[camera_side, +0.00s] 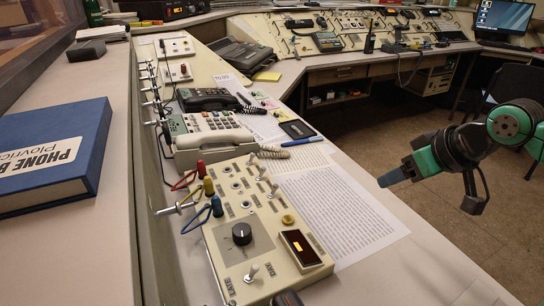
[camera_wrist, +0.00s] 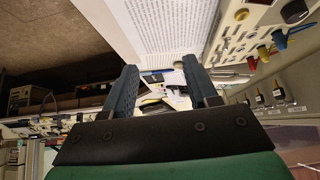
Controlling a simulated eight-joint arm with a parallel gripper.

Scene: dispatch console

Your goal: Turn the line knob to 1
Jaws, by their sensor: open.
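The line knob appears to be the round black knob (camera_side: 242,233) on a grey square plate of the cream switch panel (camera_side: 225,205) in the side view. Its pointer setting is too small to read. The knob also shows at the top right of the wrist view (camera_wrist: 293,11). My gripper (camera_side: 430,190) is in the air at the right of the side view, beyond the desk edge and well apart from the knob. In the wrist view its two blue fingers (camera_wrist: 158,80) are spread with nothing between them.
Toggle switches (camera_side: 253,271), a yellow button (camera_side: 288,219) and a lit display (camera_side: 301,248) surround the knob. Plugged cables (camera_side: 208,187) stand up at the panel's left. Printed sheets (camera_side: 335,215) lie flat to its right. A desk phone (camera_side: 210,135) stands behind. Open air lies between gripper and panel.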

